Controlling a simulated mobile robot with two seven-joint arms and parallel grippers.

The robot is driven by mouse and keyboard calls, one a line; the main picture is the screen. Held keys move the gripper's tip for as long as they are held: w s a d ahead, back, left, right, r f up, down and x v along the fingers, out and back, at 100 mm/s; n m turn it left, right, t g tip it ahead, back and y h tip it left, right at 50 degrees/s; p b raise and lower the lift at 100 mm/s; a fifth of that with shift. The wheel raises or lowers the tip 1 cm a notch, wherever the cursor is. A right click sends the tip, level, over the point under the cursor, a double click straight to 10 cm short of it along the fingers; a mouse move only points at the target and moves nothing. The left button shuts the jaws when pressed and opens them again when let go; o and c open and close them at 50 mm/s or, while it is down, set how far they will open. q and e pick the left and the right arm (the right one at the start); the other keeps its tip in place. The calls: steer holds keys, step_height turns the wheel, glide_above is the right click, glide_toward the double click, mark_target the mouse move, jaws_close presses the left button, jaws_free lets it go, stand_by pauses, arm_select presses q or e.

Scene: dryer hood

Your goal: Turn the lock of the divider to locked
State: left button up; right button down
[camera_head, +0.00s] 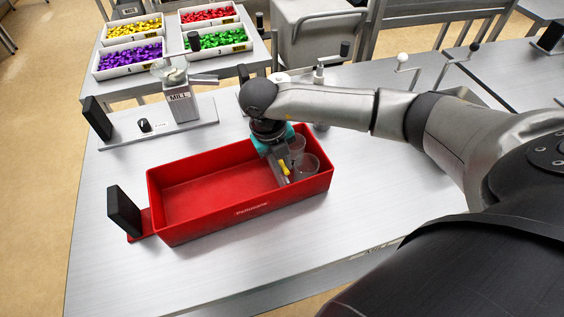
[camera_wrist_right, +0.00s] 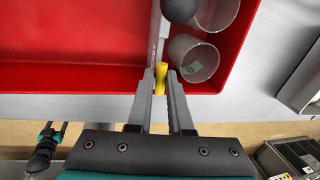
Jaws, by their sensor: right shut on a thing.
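The red tray (camera_head: 200,185) stands on the metal table, with the thin grey divider (camera_wrist_right: 155,42) across it near its right end. The divider's lock is a small yellow lever (camera_head: 285,168) at the tray's near wall; it also shows in the right wrist view (camera_wrist_right: 160,78). My right gripper (camera_wrist_right: 160,84) is shut on the yellow lever, one finger on each side. Its hand hides much of the divider in the head view. The lever's exact lock position is hard to tell. What looks like my left gripper (camera_wrist_right: 45,140) shows small at the lower left of the wrist view.
Two clear glasses stand right of the divider, one near (camera_head: 307,166) and one farther back (camera_wrist_right: 215,12). A dark round knob (camera_wrist_right: 180,8) sits beside the divider. A black upright plate (camera_head: 123,212) stands left of the tray. A mill (camera_head: 180,104) is behind it. The front table is clear.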

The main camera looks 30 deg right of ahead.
steer(key=n+b, duration=0.3)
steer(key=n, duration=0.1)
steer(key=shift+f+n+t, duration=0.1)
steer(key=shift+n+t, duration=0.2)
steer(key=shift+t, duration=0.1)
steer(key=n+b, duration=0.2)
steer(key=n, duration=0.1)
steer(key=shift+s+n+t+b, duration=0.1)
steer(key=shift+n+t+b, duration=0.2)
steer(key=shift+b, duration=0.05)
steer(key=n+t+y+b, duration=0.1)
steer(key=n+b, duration=0.4)
steer(key=n, duration=0.1)
steer(key=shift+s+d+b, duration=0.1)
steer(key=shift+b, duration=0.2)
steer(key=shift+n+y+b, duration=0.4)
steer(key=shift+n+b, duration=0.95)
steer(key=shift+n, duration=0.25)
steer(key=c, duration=0.8)
jaws_free()
steer(key=shift+s, duration=0.1)
steer(key=shift+c, duration=0.2)
step_height(320, 180, up, 15)
steer(key=s+p, duration=0.1)
steer(key=s, duration=0.2)
steer(key=shift+a, duration=0.2)
